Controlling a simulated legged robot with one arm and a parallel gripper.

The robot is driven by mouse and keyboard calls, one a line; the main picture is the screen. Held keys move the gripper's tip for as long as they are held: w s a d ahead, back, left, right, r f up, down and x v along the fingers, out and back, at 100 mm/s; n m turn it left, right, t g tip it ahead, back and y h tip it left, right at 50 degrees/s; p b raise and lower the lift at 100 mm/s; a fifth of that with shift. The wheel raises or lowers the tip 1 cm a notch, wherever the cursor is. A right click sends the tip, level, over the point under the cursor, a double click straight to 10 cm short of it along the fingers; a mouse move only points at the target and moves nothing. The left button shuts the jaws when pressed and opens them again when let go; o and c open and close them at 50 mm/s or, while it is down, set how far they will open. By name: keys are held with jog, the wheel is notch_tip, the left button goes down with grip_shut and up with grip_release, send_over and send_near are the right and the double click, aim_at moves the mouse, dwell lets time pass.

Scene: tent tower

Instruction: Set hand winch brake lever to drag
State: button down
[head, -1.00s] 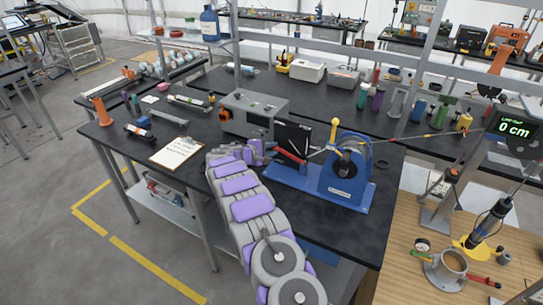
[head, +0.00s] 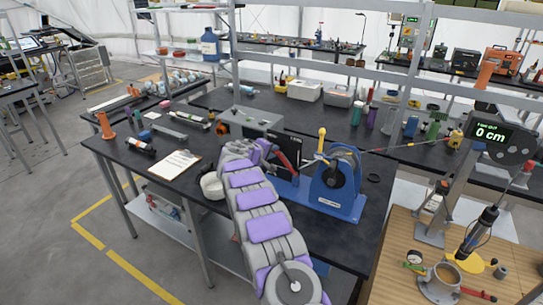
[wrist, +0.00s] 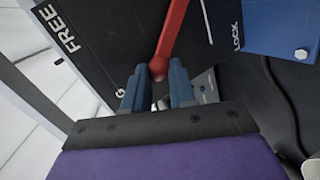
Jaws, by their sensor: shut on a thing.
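The blue hand winch (head: 340,200) stands on the black bench, with its dark lettered plate (head: 290,147) upright at its left. The red brake lever (head: 290,160) crosses in front of the plate. In the wrist view the red lever (wrist: 174,35) ends in a round knob between my gripper's fingertips (wrist: 157,80). My gripper is shut on the lever's end. The plate (wrist: 110,40) reads FREE at left and LOCK at right. The lever lies between them, and a letter G shows beside the left finger. The rest of that middle label is hidden.
A grey box (head: 250,123) stands behind my gripper. A clipboard (head: 175,163) lies to its left. A yellow-tipped crank handle (head: 321,140) rises by the winch drum, and a line runs right toward the post with a 0 cm display (head: 490,134).

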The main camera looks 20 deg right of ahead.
jog(key=shift+s+f, duration=0.1)
jog(key=shift+f, duration=0.05)
jog(key=c, duration=0.9)
grip_release()
jog(key=shift+a, duration=0.1)
jog(key=p+v, duration=0.1)
jog(key=v, duration=1.6)
jog(key=shift+a+p, duration=0.1)
jog(key=shift+p, duration=0.2)
